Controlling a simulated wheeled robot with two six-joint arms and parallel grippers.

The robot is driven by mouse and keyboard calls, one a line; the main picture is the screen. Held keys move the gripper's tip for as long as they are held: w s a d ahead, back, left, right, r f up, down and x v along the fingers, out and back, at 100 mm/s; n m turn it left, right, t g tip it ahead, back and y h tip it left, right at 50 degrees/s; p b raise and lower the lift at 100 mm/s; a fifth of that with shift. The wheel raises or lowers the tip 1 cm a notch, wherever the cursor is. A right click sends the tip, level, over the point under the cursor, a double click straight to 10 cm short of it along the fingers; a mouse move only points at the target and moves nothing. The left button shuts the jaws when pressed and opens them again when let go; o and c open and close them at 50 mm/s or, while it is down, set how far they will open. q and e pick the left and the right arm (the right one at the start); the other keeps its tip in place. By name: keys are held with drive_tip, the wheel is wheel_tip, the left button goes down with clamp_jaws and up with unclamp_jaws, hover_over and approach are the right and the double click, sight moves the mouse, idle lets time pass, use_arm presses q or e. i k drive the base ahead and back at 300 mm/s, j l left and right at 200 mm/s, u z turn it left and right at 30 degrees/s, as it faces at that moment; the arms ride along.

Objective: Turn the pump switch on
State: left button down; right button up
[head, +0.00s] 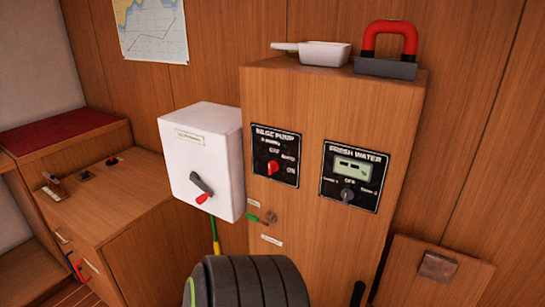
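The black bilge pump panel (275,152) is on the front of the tall wooden cabinet in the head view. Its red switch knob (273,167) sits low on the panel, below the printed labels. The labels are small; OFF and ON seem to be among them, and I cannot tell for sure which one the knob points to. A fresh water panel (352,175) with a small display and a dark knob (347,195) is to its right. Neither of my grippers shows in this view.
A white box (203,150) with a red-tipped lever juts out left of the panel. A white scoop-like pan (318,54) and a red-handled block (388,50) stand on the cabinet top (290,75). A black ribbed rounded thing (245,282) fills the bottom middle, below the panels.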

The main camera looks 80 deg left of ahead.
sight(274, 166)
drive_tip(key=u, duration=2.45)
